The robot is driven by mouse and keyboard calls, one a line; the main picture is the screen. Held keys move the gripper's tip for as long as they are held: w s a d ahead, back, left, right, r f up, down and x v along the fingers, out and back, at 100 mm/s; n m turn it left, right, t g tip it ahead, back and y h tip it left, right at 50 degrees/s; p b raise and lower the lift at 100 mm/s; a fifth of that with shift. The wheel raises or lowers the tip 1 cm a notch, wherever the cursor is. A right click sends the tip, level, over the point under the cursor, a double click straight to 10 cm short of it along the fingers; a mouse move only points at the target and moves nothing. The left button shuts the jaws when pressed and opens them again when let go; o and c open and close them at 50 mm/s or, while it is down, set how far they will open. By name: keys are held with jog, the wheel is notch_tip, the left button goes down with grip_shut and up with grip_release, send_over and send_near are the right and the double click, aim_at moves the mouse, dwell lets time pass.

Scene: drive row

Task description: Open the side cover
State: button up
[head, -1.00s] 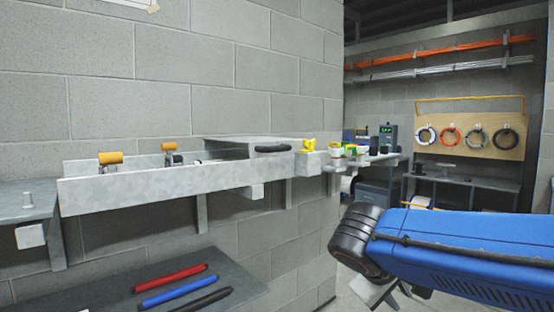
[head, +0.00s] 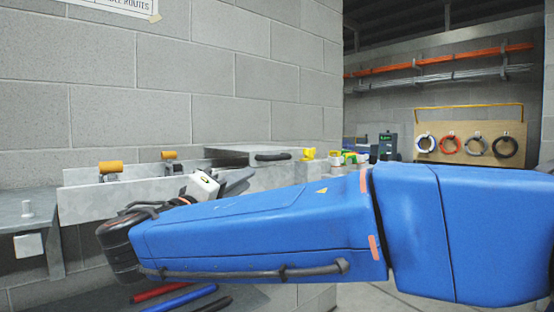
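A flat grey metal cover (head: 240,151) with a black handle (head: 272,156) lies level on the far end of a galvanized wall trough (head: 90,202). It looks like the side cover and appears closed. My blue arm stretches across the front of the trough and hides part of it. My gripper (head: 238,181) shows as grey fingers beyond the arm's black wrist, in front of the trough and a little below and left of the handle. It is apart from the handle as far as I can see. The fingers overlap, so their opening is unclear.
Two orange-topped clamps (head: 110,167) stand along the trough. Yellow parts (head: 308,154) sit right of the cover. A grey shelf (head: 30,212) is at left; red (head: 160,291) and blue (head: 182,299) rods lie below. A cable board (head: 470,140) stands far back right.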

aim_at(273, 160)
jog(key=x, duration=1.7)
jog(key=shift+a+r, duration=0.2)
jog(key=shift+r, duration=0.15)
grip_shut()
